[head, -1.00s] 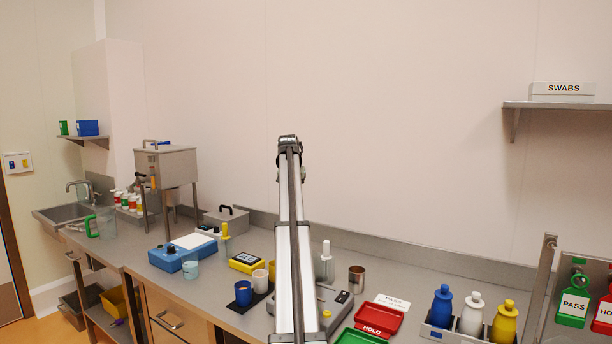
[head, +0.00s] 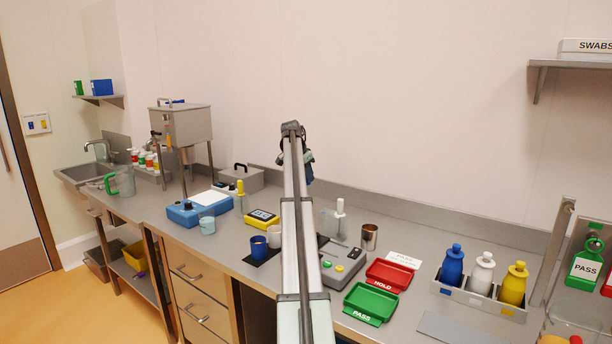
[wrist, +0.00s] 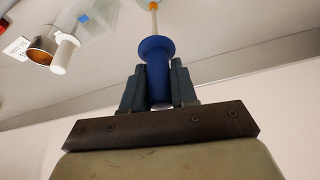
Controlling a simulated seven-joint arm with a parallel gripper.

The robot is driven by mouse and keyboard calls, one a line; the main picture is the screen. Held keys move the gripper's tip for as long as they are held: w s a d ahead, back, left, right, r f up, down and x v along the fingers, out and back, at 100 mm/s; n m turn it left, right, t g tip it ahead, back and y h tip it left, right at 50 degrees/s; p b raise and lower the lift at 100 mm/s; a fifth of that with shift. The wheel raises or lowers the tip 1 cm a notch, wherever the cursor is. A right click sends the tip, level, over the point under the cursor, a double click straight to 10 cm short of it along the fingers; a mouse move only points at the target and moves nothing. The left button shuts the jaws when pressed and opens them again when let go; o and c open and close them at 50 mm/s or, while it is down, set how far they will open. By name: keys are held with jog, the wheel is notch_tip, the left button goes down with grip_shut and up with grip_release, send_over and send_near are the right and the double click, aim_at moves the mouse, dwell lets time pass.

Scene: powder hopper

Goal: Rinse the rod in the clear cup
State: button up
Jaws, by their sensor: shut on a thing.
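My gripper (wrist: 158,85) is shut on the blue handle of the rod (wrist: 157,55) in the wrist view. The rod has a round blue collar and a pale thin shaft with an orange part near its far end. In the head view my arm hides most of the gripper and rod. A pale, see-through cup (head: 207,225), the likeliest clear cup, stands by the blue device on the bench, left of my arm and apart from it. A dark blue cup (head: 258,247) and a cream cup (head: 275,237) stand nearer my arm.
A blue device (head: 193,213), yellow meter (head: 262,217) and hopper (head: 182,128) are on the left. A green-handled jug (head: 124,182) stands near the sink.

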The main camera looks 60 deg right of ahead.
notch_tip(320, 180, down, 8)
dwell(0.8)
jog(key=shift+r, duration=0.1)
dwell(1.1)
jog(key=shift+r, duration=4)
